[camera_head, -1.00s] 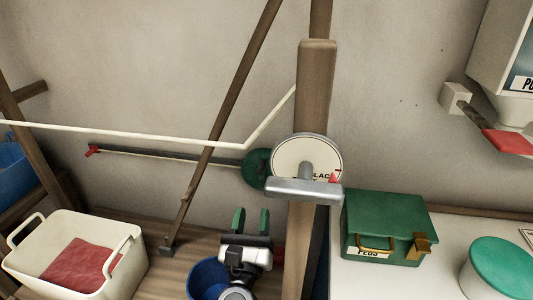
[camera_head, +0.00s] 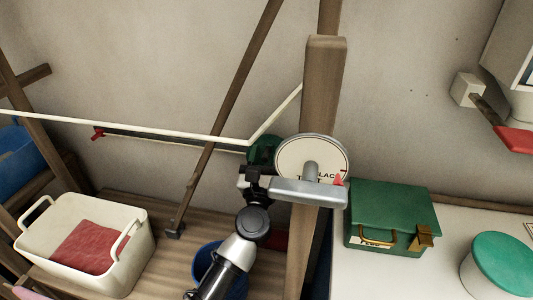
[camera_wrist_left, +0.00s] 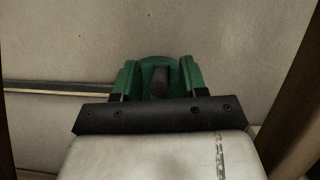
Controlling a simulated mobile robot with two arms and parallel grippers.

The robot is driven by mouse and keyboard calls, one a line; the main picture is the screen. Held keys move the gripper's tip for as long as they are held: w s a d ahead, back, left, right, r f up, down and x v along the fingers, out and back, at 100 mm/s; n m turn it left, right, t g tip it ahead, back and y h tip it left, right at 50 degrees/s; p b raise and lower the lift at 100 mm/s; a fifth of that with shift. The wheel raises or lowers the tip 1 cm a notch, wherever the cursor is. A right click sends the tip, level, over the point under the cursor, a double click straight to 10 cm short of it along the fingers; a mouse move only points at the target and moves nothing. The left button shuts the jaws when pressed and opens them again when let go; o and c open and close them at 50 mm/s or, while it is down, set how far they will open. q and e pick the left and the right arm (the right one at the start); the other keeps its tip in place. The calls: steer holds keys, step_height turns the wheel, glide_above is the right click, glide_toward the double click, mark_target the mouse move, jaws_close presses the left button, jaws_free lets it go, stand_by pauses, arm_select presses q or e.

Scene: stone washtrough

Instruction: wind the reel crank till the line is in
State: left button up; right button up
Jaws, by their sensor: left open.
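A round white-faced dial (camera_head: 300,155) with a grey bar (camera_head: 305,192) and a red pointer is on the wooden post. A green round piece (camera_head: 263,148) is just left of it; I cannot tell which part is the reel crank. A pale line (camera_head: 130,126) runs from the left edge, bends near the green piece and rises to the post. My left gripper (camera_head: 258,164) is at the green piece. In the left wrist view its open green fingers (camera_wrist_left: 160,80) stand either side of a dark knob (camera_wrist_left: 160,84); contact cannot be told. My right gripper is not in view.
A long dark bar (camera_head: 170,142) with a red end lies along the wall. A slanted brown pole (camera_head: 215,125) stands left of the post. A cream basket with red cloth (camera_head: 130,270) is lower left, a green box (camera_head: 390,205) right.

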arm_select(q)
jaws_close()
stand_by(0.7)
steer(key=shift+d+m+h, duration=0.3)
steer(key=shift+m+h, duration=0.2)
steer(key=shift+m, duration=0.3)
steer(key=shift+s+d+f+m+g+h+p, duration=0.1)
steer(key=shift+d+f+m+g+h+p, duration=0.4)
steer(key=shift+m, duration=0.95)
steer(key=shift+s+d+r+m+g+h, duration=0.15)
steer(key=shift+d+m+h, duration=0.15)
steer(key=shift+m+h, duration=0.85)
steer(key=shift+s+d+f+m+g+h+p, duration=0.1)
steer(key=shift+d+f+m+g+h+p, duration=0.25)
steer(key=shift+m, duration=1.35)
steer(key=shift+d, duration=0.1)
